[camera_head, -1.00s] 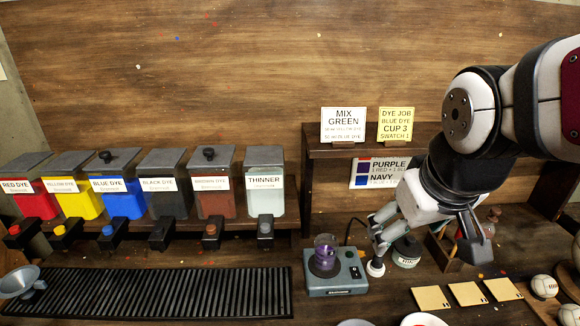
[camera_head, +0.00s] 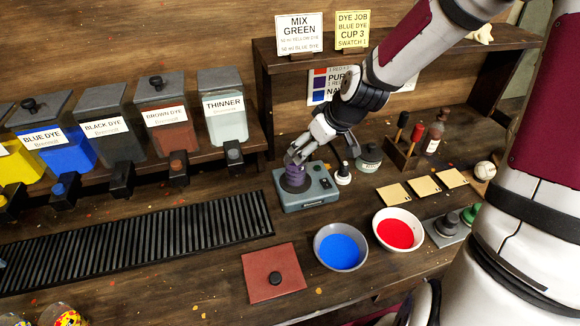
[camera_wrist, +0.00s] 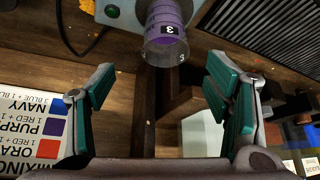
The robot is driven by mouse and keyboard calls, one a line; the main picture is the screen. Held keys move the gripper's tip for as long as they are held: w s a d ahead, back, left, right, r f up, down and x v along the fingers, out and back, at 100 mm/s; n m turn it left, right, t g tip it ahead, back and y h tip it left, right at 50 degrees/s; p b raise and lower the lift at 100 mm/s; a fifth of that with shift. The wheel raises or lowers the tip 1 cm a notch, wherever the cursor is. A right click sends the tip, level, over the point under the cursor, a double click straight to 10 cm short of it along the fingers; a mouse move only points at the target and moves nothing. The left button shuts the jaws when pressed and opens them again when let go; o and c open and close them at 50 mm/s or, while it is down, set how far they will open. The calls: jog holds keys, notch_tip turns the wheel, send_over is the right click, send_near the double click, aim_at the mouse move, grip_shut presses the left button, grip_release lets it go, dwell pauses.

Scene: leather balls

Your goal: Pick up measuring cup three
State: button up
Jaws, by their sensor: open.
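Measuring cup three (camera_head: 295,180) is a small clear cup with purple contents, standing on the grey hotplate-like device (camera_head: 318,198). In the wrist view the cup (camera_wrist: 166,32) shows a "3" label and lies at the top middle, beyond the fingertips. My gripper (camera_head: 304,152) is open and empty, just above and behind the cup in the head view, partly covering its top. In the wrist view the green-padded fingers (camera_wrist: 160,82) are spread on both sides, with the cup in line with the gap between them. I cannot tell whether a finger touches the cup.
A small white bottle (camera_head: 343,175) and a dark jar (camera_head: 369,158) stand right of the device. Bowls of blue dye (camera_head: 341,248) and red dye (camera_head: 397,232) are in front. A black slatted rack (camera_head: 140,245) lies left. The shelf (camera_head: 400,48) with signs rises behind.

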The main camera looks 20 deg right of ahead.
aim_at(290, 160)
jog(key=b+x, duration=0.2)
jog(key=x, duration=0.6)
jog(key=shift+a+x, duration=0.15)
jog(key=shift+x, duration=1.2)
jog(key=shift+a+x, duration=0.15)
jog(key=shift+x, duration=1.15)
jog(key=shift+s, duration=0.15)
jog(key=c, duration=1.4)
jog(key=shift+c, duration=0.2)
jog(key=shift+r, duration=0.2)
jog(key=shift+r, duration=1.3)
jog(key=shift+s+r, duration=0.1)
jog(key=shift+r, duration=0.3)
jog(key=s+d+r+p, duration=0.1)
jog(key=s+p, duration=0.3)
jog(key=s, duration=1.1)
jog(key=shift+d, duration=0.45)
